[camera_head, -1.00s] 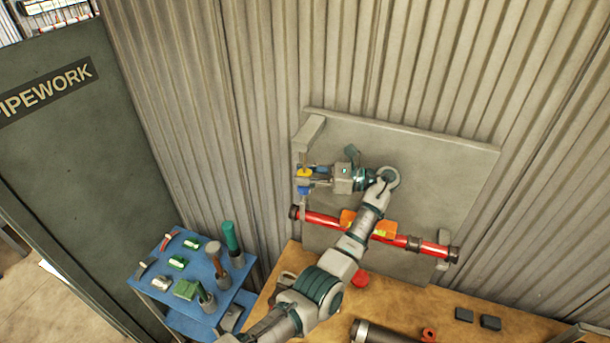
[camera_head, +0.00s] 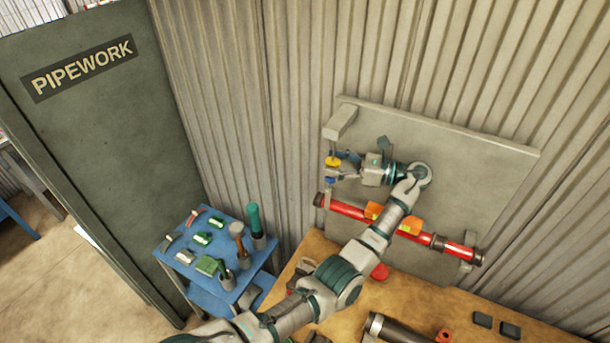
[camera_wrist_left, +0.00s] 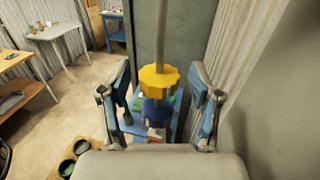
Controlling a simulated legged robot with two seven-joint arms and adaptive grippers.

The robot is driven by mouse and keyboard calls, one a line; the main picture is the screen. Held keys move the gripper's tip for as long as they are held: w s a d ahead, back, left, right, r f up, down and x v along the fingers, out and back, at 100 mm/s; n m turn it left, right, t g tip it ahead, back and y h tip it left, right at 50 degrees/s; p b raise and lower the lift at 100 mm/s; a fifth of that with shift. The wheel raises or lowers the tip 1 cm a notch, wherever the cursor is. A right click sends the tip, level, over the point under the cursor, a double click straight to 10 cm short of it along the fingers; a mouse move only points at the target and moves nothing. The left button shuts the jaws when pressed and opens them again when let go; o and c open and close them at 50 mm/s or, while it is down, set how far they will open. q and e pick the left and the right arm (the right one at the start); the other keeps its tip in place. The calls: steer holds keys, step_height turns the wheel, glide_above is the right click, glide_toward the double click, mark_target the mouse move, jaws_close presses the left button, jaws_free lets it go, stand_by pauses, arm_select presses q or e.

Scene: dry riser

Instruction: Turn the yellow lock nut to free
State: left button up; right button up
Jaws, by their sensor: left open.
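The yellow lock nut (camera_head: 333,161) sits on a thin upright rod near the left edge of the grey wall panel (camera_head: 470,160). In the left wrist view the nut (camera_wrist_left: 159,80) is a lobed yellow ring on the rod, with a dark blue part (camera_wrist_left: 157,112) just below it. My left gripper (camera_head: 343,167) is at the nut, reaching in from the right. In the left wrist view its two fingers (camera_wrist_left: 160,92) stand apart on either side of the rod, with gaps between them and the nut. My right gripper is not in view.
A red pipe (camera_head: 350,209) with orange clamps crosses the panel below my arm. A wooden bench (camera_head: 460,315) stands beneath it. A blue tool cart (camera_head: 240,285) holds several tools at the left. A dark door marked PIPEWORK (camera_head: 100,150) stands further left.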

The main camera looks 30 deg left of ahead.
arm_select(q)
steer(key=shift+a+t, duration=0.1)
steer(key=shift+t, duration=0.2)
